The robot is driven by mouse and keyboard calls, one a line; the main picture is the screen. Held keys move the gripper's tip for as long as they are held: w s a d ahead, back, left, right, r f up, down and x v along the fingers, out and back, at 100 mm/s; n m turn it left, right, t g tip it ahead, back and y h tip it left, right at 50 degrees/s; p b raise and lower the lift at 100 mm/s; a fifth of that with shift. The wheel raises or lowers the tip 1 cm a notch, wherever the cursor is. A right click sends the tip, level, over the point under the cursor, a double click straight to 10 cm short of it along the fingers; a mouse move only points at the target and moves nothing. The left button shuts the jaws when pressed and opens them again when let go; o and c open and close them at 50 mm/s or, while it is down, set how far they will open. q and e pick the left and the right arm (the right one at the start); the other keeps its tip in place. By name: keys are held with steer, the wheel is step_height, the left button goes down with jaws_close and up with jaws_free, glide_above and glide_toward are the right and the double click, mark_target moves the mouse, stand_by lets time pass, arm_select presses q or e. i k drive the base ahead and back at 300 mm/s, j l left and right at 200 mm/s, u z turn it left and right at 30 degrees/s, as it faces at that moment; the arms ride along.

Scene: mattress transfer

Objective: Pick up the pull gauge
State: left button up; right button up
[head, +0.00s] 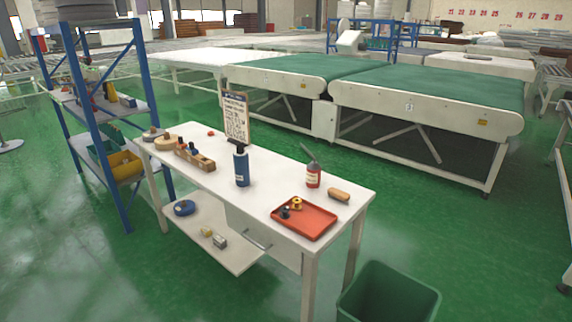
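No item is clear enough for me to name as the pull gauge. The white workbench (270,172) holds the small items. A red tray (312,229) at its right end holds a small yellow piece (297,203) and a small black piece (285,212). A wooden block (196,158) with dark and red pieces along it lies on the left half. A dark blue bottle (242,167) stands upright near the middle. Neither of my grippers is in view.
A clipboard (235,117) stands at the bench's back edge. A blue coil (184,208) lies on the lower shelf. A blue-post rack (100,150) stands left, a green bin (388,292) at front right. Green-topped conveyors (425,107) stand behind. The green floor (60,280) is clear at front left.

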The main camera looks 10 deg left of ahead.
mark_target(241, 164)
steer(key=i+j+z, duration=0.4)
steer(key=j+z, duration=0.2)
steer(key=i+j+z, duration=0.15)
steer(key=j, duration=0.3)
steer(key=j+z, duration=0.15)
steer(key=j, duration=0.3)
steer(key=i+j, duration=0.1)
steer(key=j, duration=0.3)
steer(key=i+j+z, duration=0.1)
steer(key=j, duration=0.35)
steer(key=i+j, duration=0.15)
steer(key=j, duration=0.3)
steer(key=i+j, duration=0.1)
steer(key=j, duration=0.3)
steer(key=z, duration=0.05)
